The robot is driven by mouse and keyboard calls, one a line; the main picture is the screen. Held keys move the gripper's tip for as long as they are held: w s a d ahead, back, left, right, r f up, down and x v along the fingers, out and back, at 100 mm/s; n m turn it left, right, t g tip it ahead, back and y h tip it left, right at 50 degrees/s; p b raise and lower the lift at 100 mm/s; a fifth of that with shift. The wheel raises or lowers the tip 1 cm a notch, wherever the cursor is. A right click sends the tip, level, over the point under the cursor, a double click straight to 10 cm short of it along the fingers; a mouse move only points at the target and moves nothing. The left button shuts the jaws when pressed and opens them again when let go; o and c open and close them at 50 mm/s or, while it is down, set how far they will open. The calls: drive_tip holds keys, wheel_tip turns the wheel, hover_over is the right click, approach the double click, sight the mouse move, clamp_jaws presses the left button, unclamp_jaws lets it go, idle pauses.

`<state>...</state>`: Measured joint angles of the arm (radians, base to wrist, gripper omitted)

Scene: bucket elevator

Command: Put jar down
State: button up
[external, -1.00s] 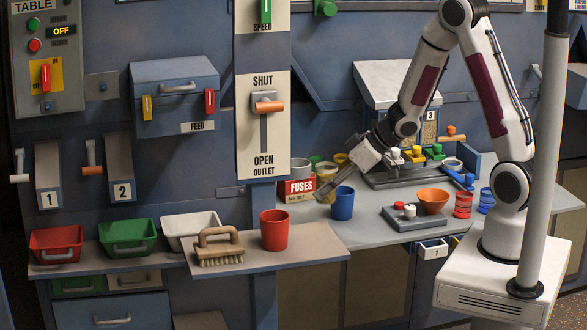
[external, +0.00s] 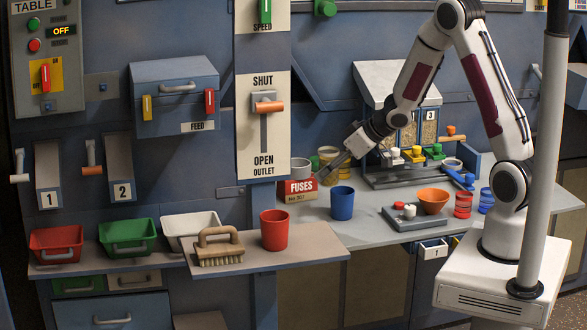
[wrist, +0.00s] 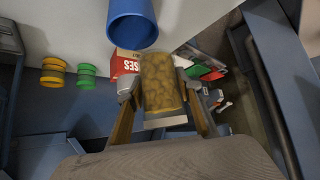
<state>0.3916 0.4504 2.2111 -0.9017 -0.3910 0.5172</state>
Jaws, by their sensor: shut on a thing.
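The jar (wrist: 161,82), a clear container with yellow-brown contents and a pale end, is between the two fingers of my gripper (wrist: 161,100) in the wrist view. The fingers are shut on its sides. In the external view my gripper (external: 328,173) is over the back of the grey bench (external: 375,228), just right of the red FUSES box (external: 301,190). The jar is small and hard to separate from yellow things behind it there. I cannot tell whether its base touches the bench.
A blue cup (external: 342,203) stands in front of my gripper. Yellow (wrist: 53,70) and green (wrist: 87,76) spool-like things stand nearby in the wrist view. A rack (external: 412,165) with coloured knobs is to the right.

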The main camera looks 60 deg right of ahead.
drive_tip(key=w+d+m+h, duration=0.2)
drive_tip(key=d+m+h, duration=0.2)
drive_tip(key=d, duration=1.5)
drive_tip(key=shift+w+d+r+m+g, duration=0.2)
drive_tip(key=shift+w+m+g, duration=0.15)
drive_tip(key=shift+m, duration=0.35)
drive_tip(key=shift+f, duration=0.15)
drive_tip(key=shift+f, duration=3)
drive_tip(key=shift+f, duration=0.1)
drive_tip(key=shift+f, duration=1.8)
drive_tip(key=shift+f, duration=0.1)
drive_tip(key=o, duration=1.3)
drive_tip(key=shift+s, duration=0.1)
